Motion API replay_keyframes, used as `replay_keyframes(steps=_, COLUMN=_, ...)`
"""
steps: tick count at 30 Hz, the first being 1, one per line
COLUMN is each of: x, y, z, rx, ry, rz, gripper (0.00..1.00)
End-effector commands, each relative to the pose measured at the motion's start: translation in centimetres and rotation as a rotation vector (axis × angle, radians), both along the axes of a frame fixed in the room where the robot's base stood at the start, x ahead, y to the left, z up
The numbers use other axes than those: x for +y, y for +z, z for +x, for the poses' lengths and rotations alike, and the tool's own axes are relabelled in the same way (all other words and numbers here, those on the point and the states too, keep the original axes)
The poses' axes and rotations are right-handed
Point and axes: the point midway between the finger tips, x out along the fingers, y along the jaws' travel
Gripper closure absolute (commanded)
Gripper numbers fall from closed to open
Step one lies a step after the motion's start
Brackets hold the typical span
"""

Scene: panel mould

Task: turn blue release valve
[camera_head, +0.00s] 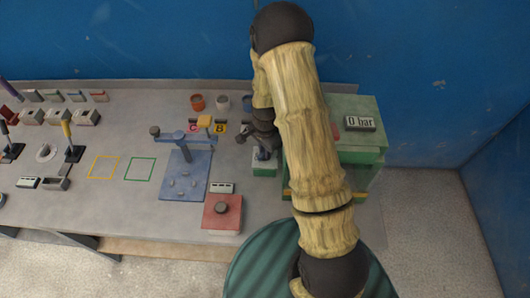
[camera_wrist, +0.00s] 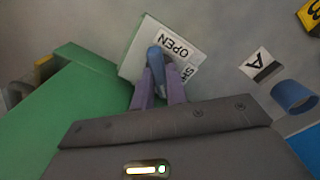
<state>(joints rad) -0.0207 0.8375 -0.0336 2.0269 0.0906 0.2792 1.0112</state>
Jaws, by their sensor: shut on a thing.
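The blue release valve's handle (camera_wrist: 155,58) stands between my gripper's two purple fingers (camera_wrist: 159,88) in the wrist view. The fingers are closed on it. Beside the handle, a white plate (camera_wrist: 178,47) reads OPEN, and a second label, partly hidden, seems to begin with "SH". The handle lies alongside the OPEN plate. In the head view my gripper (camera_head: 263,151) reaches down onto a small green-and-white valve block (camera_head: 264,168); my arm and gripper mostly hide the handle there.
A green cabinet (camera_head: 362,110) with a "0 bar" display (camera_head: 360,123) stands right of the valve. A blue fixture plate (camera_head: 184,176) and a red block (camera_head: 222,212) with a dark knob lie to its left. Several cups (camera_head: 197,102) stand behind.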

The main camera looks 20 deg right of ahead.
Motion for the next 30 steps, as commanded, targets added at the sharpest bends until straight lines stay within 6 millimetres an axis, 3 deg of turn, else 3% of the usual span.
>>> replay_keyframes(steps=12, x=0.01, y=0.15, z=0.18, rx=-0.005, ry=0.013, rz=0.000, gripper=1.00)
replay_keyframes(steps=22, x=-0.03, y=0.17, z=0.22, rx=-0.006, ry=0.370, rz=0.000, gripper=1.00)
replay_keyframes(steps=30, x=-0.05, y=0.20, z=0.28, rx=-0.008, ry=0.399, rz=-0.001, gripper=1.00)
